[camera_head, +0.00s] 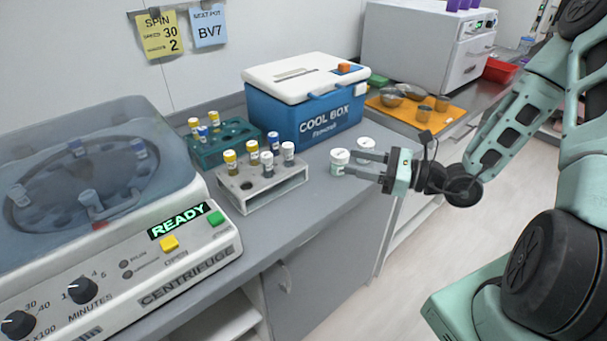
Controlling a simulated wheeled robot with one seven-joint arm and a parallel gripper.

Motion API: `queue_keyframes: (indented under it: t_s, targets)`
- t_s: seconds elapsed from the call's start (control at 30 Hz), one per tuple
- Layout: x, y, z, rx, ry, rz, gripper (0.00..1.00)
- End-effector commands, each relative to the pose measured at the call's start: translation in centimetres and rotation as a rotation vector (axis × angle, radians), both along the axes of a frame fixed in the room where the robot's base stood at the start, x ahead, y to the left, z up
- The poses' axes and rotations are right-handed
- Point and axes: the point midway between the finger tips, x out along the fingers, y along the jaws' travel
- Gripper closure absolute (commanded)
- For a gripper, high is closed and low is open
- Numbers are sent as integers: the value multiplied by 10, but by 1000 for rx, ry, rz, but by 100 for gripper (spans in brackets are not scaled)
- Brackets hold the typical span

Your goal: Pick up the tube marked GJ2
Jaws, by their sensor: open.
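A grey rack (262,191) on the counter holds several upright tubes with yellow, blue and white or grey caps, including a yellow-capped tube (231,163) and a grey-capped tube (288,154). A green rack (225,145) behind it holds several yellow- and blue-capped tubes. More tubes, such as a blue-capped one (139,149), show through the centrifuge lid. No tube marking is legible, so I cannot tell which is GJ2. My gripper (351,164) is open and points left, right of the grey rack. Its fingertips are close to a small white-lidded jar (339,159); contact is unclear.
A second jar (365,144) stands behind the fingers. The cool box (310,110) stands behind the racks. The centrifuge (180,255), lid down and showing READY, fills the left. An orange tray (425,117) with bowls lies behind my gripper. Bare counter lies before the grey rack.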

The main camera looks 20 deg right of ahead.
Motion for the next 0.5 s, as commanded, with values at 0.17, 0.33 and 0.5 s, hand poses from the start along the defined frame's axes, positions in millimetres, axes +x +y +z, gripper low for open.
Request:
queue_keyframes:
  t_s: [0.17,0.33,0.5]
  targets:
    - [20,22,2,4,0,4,52]
    - [44,49,3,3,2,5,52]
    - [66,73,2,2,-1,4,52]
